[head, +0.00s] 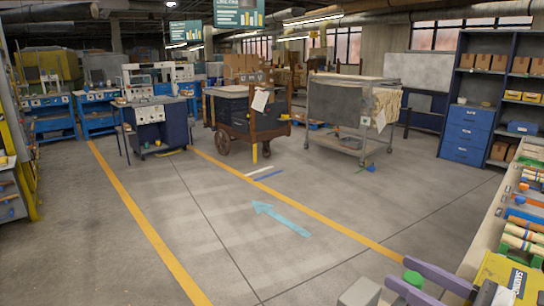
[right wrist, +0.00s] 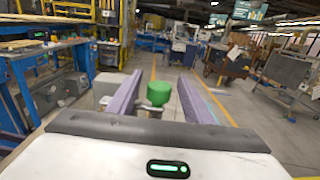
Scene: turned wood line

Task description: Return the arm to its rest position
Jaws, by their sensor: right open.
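My right gripper (head: 400,273) shows at the lower right of the head view, its two purple fingers spread apart. In the right wrist view the same gripper (right wrist: 160,77) has its fingers open, one on each side. A green round piece (head: 413,278) appears between the fingers in the head view, and it also shows in the right wrist view (right wrist: 159,94). The fingers do not visibly close on it; I cannot tell what it rests on. My left gripper is in neither view.
A bench (head: 485,238) with turned pieces and a yellow box (head: 503,270) runs along the right edge, near the right arm. A grey block (head: 360,292) is left of the gripper. Carts (head: 340,105) and a blue-drawer shelf (head: 466,130) stand farther off. The marked floor (head: 230,235) is clear.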

